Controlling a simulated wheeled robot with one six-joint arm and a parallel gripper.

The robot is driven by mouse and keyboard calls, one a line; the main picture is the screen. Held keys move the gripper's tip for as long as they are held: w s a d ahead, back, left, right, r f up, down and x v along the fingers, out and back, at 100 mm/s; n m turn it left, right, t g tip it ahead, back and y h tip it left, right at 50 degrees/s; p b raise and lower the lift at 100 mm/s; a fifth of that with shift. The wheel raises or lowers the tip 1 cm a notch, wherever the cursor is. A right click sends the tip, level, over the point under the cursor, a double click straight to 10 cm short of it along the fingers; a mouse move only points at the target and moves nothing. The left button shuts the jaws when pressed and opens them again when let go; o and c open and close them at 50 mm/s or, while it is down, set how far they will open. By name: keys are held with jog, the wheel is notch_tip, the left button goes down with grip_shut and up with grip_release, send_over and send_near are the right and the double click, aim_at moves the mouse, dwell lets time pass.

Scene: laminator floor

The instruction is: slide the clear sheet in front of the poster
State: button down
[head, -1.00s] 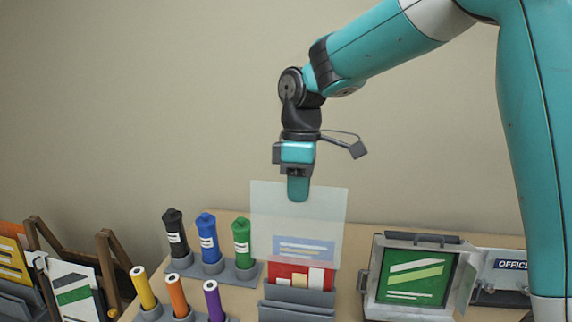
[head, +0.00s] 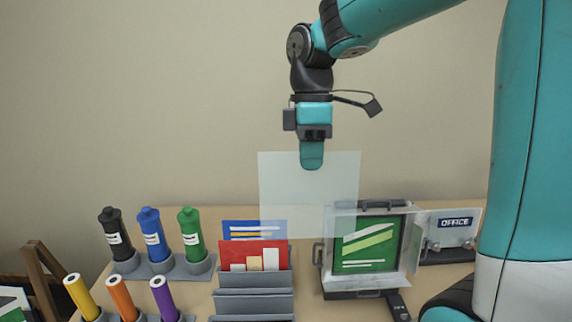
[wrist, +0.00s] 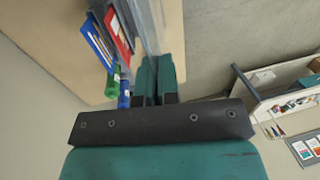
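My gripper (head: 312,160) is shut on the top edge of the clear sheet (head: 290,190) and holds it hanging upright in the air. In the wrist view the gripper's fingers (wrist: 157,80) are close together, with the sheet edge-on between them. The green poster (head: 356,252) with pale stripes stands in a grey frame to the right. The sheet is up and to the left of the poster, and its lower right part overlaps the top left of the frame (head: 328,240) in the head view. How far apart they are in depth I cannot tell.
A grey tiered holder (head: 252,303) with red and blue cards (head: 253,252) is below the sheet. Several bottles (head: 153,234) and coloured tubes (head: 122,299) stand in racks at left. An OFFICE sign (head: 456,224) is right of the frame.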

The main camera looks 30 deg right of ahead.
jog(key=s+d+b, duration=0.2)
jog(key=s+d, duration=0.3)
jog(key=d, duration=0.3)
jog(key=s+d+b, duration=0.2)
jog(key=s+d, duration=0.3)
jog(key=d, duration=0.3)
jog(key=w+d+f+p, duration=0.1)
jog(key=w+d, duration=0.3)
jog(key=w, duration=0.3)
jog(key=w+d+f+p, duration=0.1)
jog(key=w+d+p, duration=0.1)
jog(key=w+d, duration=0.3)
jog(key=w, duration=0.3)
jog(key=shift+f, duration=0.15)
jog(key=shift+p, duration=0.55)
jog(key=shift+f, duration=0.2)
dwell(0.5)
jog(key=shift+f, duration=0.2)
jog(key=shift+s+a+f+b, duration=0.15)
jog(key=shift+f+b, duration=0.15)
jog(key=shift+f, duration=0.45)
jog(key=shift+s+f+b, duration=0.1)
jog(key=shift+f+b, duration=0.15)
jog(key=shift+f, duration=0.45)
